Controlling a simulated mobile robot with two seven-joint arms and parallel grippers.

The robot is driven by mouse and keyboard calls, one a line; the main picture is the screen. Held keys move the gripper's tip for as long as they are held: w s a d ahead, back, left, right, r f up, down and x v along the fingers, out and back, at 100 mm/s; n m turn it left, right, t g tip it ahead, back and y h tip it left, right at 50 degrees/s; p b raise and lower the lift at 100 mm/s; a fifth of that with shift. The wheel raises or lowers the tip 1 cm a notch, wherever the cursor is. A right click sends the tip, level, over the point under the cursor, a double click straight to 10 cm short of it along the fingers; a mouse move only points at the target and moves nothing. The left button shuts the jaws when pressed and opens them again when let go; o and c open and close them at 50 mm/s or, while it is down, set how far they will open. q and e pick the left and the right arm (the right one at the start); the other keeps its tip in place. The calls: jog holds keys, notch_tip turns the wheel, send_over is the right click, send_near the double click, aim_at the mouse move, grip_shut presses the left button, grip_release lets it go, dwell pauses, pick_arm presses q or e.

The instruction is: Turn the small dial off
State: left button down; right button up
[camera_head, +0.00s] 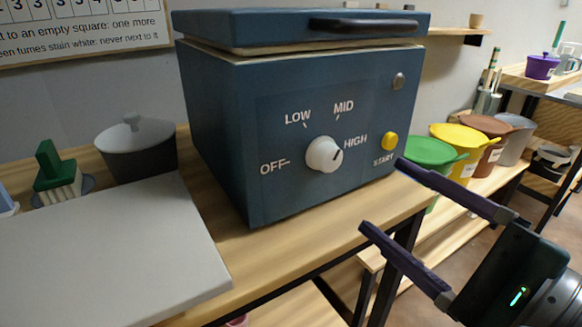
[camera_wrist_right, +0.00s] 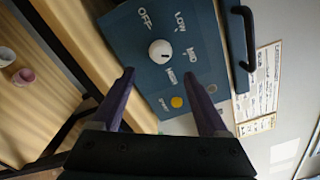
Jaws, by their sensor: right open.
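The small dial (camera_head: 323,154) is a white round knob on the front of a dark blue kiln (camera_head: 225,125). Its dark mark points up and right, toward HIGH. OFF is printed to its left, LOW and MID above. My right gripper (camera_head: 384,196) is open and empty, in front of the kiln and to the lower right of the dial, apart from it. In the right wrist view the dial (camera_wrist_right: 160,51) shows just beyond and between the open fingertips (camera_wrist_right: 158,73). My left gripper is not in view.
A yellow START button (camera_head: 389,141) and a grey round button (camera_head: 398,81) sit right of the dial. The kiln's lid has a dark handle (camera_head: 362,25). A grey lidded pot (camera_head: 136,150) and green-handled brush (camera_head: 55,175) stand left. Colored buckets (camera_head: 458,143) stand at right.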

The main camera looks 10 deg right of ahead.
aim_at(333, 161)
jog(key=x, duration=0.9)
jog(key=shift+w+a, duration=0.15)
jog(key=shift+w, duration=0.2)
jog(key=shift+c, duration=0.3)
jog(key=c, duration=1.2)
jog(key=shift+o, duration=0.2)
